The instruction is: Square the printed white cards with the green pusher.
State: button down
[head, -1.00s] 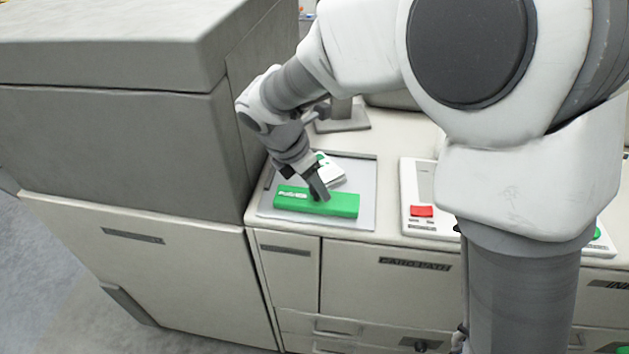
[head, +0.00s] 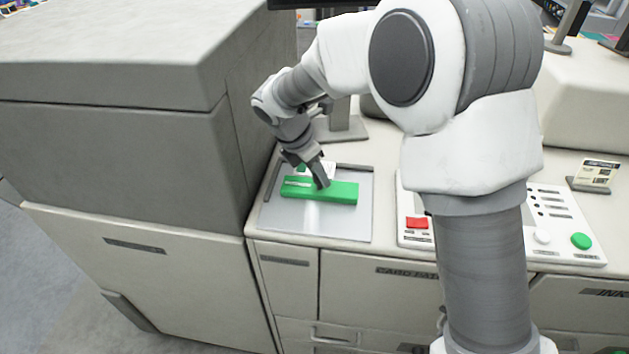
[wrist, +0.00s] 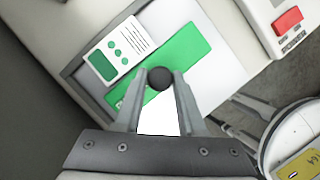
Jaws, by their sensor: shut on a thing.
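The green pusher (head: 342,192) is a long green bar lying on a grey tray (head: 345,225), with its dark round knob (wrist: 160,78) showing in the wrist view. My gripper (head: 321,183) is above the bar, its two fingers shut on the knob. The printed white cards (head: 318,168) lie behind the bar, close to the tray's back rail and partly hidden by my fingers. In the wrist view the cards (wrist: 118,50) show green dots, a green block and dark lines. They lie along the bar's long side, seemingly touching it.
Dark raised rails (head: 354,167) edge the tray's back and left. A tall grey cabinet (head: 150,150) stands close on the left. A control panel (head: 570,225) with a red button (head: 417,223) and a green button (head: 581,241) is on the right. The tray's front is bare.

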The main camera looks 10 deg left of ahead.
jog(key=shift+w+a+r, duration=0.1)
jog(key=shift+w, duration=0.15)
jog(key=c, duration=0.5)
grip_release()
jog(key=v, duration=1.7)
jog(key=shift+r+b, duration=0.15)
jog(key=shift+b, duration=0.25)
